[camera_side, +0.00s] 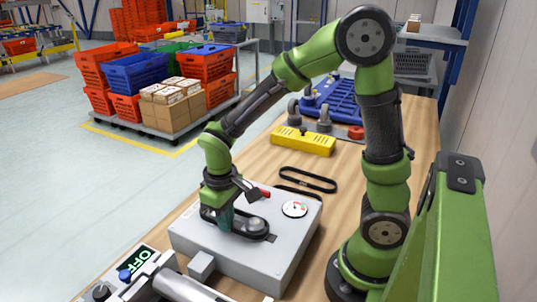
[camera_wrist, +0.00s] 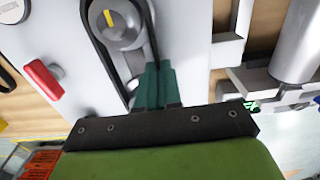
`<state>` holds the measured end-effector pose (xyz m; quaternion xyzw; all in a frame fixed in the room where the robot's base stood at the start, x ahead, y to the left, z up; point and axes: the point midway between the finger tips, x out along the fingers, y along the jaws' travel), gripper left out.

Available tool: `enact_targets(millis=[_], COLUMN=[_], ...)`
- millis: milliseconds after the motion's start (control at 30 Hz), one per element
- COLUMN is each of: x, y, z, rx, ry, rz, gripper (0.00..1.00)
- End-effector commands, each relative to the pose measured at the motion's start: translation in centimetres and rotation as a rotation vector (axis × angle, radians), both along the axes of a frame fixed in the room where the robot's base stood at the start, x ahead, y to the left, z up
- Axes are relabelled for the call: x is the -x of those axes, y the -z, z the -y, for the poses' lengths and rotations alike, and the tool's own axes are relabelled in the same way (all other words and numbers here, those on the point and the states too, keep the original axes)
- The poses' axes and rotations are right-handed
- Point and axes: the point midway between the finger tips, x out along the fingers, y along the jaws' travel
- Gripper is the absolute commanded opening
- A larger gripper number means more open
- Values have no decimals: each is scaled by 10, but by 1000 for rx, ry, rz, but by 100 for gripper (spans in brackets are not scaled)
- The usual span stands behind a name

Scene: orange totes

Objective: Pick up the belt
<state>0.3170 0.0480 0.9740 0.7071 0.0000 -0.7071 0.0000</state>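A black belt (camera_wrist: 101,60) is looped around a grey pulley with a yellow mark (camera_wrist: 112,22) on the light grey box. In the side view the belt unit (camera_side: 252,229) lies on top of the box (camera_side: 265,258). My gripper (camera_side: 226,218) reaches down at its left end. In the wrist view my gripper's teal fingers (camera_wrist: 155,82) are close together at the belt's right strand, which runs in between them. The fingers hide part of the belt. The belt is still around the pulley, not lifted clear.
Two loose black belts (camera_side: 308,179) lie on the wooden table behind the box. A red handle (camera_wrist: 43,80) and a round gauge (camera_side: 295,209) are on the box. A yellow block (camera_side: 303,141) and blue tray (camera_side: 335,100) stand farther back. A metal cylinder (camera_side: 183,288) is in front.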

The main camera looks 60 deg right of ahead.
Motion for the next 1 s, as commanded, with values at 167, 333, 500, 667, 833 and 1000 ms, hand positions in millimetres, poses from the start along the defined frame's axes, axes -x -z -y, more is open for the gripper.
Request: enact_targets(millis=[167,333,500,667,833,1000], x=[-1,-1,-1,-4,-34,-51], y=[-5,-32,-67,-91,-103,-105], z=[0,0,0,3,29,47], rx=[0,-1,0,0,-1,0], ry=[0,1,-1,2,8,1], rz=[3,7,7,3,0,-1], gripper=[0,0,0,0,0,0])
